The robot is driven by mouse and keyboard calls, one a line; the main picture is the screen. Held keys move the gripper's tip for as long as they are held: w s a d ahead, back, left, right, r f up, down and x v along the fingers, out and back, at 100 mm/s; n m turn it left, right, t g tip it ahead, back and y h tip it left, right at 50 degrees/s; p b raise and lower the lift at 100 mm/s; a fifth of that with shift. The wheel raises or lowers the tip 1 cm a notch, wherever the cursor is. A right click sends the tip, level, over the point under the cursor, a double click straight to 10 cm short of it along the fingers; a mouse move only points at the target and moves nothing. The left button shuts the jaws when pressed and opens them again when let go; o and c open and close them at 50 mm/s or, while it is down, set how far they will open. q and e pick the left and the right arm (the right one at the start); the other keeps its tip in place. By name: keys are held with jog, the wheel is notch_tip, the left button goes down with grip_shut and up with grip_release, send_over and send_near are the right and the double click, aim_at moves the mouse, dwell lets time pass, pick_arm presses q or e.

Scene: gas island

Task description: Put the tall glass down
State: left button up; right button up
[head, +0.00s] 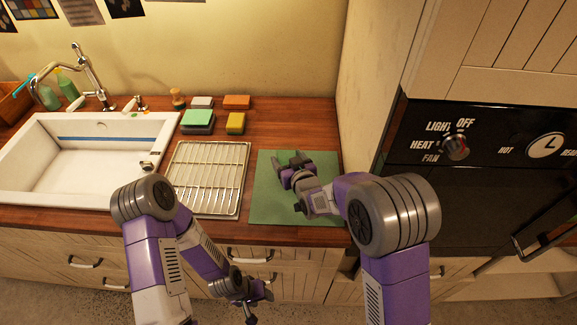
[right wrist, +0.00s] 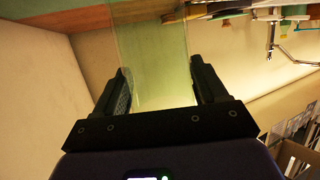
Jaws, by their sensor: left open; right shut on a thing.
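My right gripper (head: 290,163) is low over the green mat (head: 262,208) on the counter. In the right wrist view its two fingers (right wrist: 161,76) are shut on the sides of a tall clear glass (right wrist: 153,48). The glass is see-through, with green showing through it. In the head view I cannot make out the glass, and I cannot tell whether its base touches the mat. My left gripper (head: 257,297) is open and empty, low in front of the drawers.
A wire drying rack (head: 208,177) lies left of the mat, with a white sink (head: 85,165) beyond it. Several sponges, including a green one (head: 197,119) and a yellow one (head: 236,122), sit behind the rack. A tall wall and oven (head: 480,150) stand close on the right.

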jog(key=shift+f, duration=1.1)
jog(key=shift+f+b, duration=0.15)
jog(key=shift+b, duration=0.15)
jog(key=o, duration=1.3)
